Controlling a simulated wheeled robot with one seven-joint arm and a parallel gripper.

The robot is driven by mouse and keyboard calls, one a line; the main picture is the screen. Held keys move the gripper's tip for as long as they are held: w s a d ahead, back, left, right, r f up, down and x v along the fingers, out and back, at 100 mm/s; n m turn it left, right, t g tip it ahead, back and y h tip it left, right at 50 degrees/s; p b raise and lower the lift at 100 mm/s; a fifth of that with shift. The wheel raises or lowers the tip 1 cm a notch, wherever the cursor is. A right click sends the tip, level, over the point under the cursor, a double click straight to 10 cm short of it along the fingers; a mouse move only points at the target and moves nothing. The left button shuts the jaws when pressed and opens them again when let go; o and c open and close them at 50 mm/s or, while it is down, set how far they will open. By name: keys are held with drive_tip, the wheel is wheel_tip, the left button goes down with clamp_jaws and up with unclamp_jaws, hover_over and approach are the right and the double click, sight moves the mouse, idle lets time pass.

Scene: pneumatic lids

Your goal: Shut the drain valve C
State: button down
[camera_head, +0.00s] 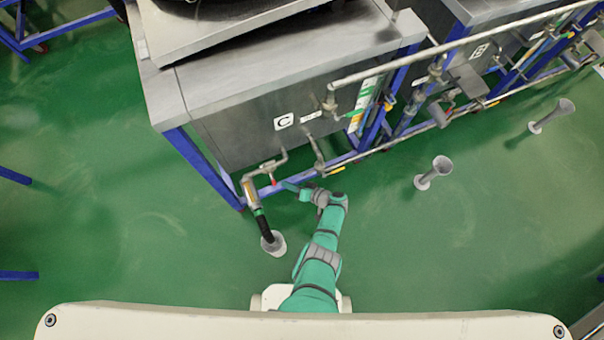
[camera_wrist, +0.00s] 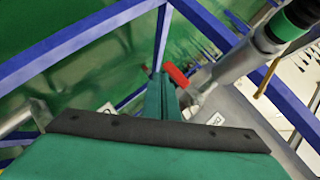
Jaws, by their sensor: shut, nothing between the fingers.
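The drain valve C has a small red handle (camera_head: 273,181) on the pipe (camera_head: 262,170) low at the front of the steel tank marked C (camera_head: 240,130). In the wrist view the red handle (camera_wrist: 177,75) shows right beside my fingertips. My gripper (camera_head: 287,186) is shut and empty, just right of the handle. In the wrist view my gripper (camera_wrist: 161,82) has its fingers together, and I cannot tell whether they touch the handle. The valve body is partly hidden behind my fingers.
A black hose (camera_head: 264,226) with a green band runs from the pipe into a grey floor drain cup (camera_head: 278,244). Blue frame legs (camera_head: 205,167) stand close by. Two more drain cups (camera_head: 434,172) (camera_head: 551,116) stand right. Green floor is free at left.

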drive_tip(key=v, duration=0.8)
drive_tip(key=shift+d, duration=0.15)
drive_tip(key=shift+r, duration=0.1)
drive_tip(key=s+d+f+m+h, duration=0.1)
drive_tip(key=s+f+h, duration=0.2)
drive_tip(key=s, duration=0.5)
drive_tip(key=s+d+f+h, duration=0.2)
drive_tip(key=s+h, duration=0.2)
drive_tip(key=s, duration=0.3)
drive_tip(key=s+d+r+h, duration=0.1)
drive_tip(key=s+r+h, duration=0.1)
drive_tip(key=s+r, duration=0.3)
drive_tip(key=s+a+r+t, duration=0.1)
drive_tip(key=s+r+t, duration=0.1)
drive_tip(key=r, duration=1.2)
drive_tip(key=s+a+r+t+h, duration=0.1)
drive_tip(key=r+t, duration=0.3)
drive_tip(key=r, duration=1)
drive_tip(key=s+a+r+t, duration=0.1)
drive_tip(key=s+r+t, duration=0.2)
drive_tip(key=r, duration=1.1)
drive_tip(key=shift+a+h, duration=0.3)
drive_tip(key=shift+a, duration=0.1)
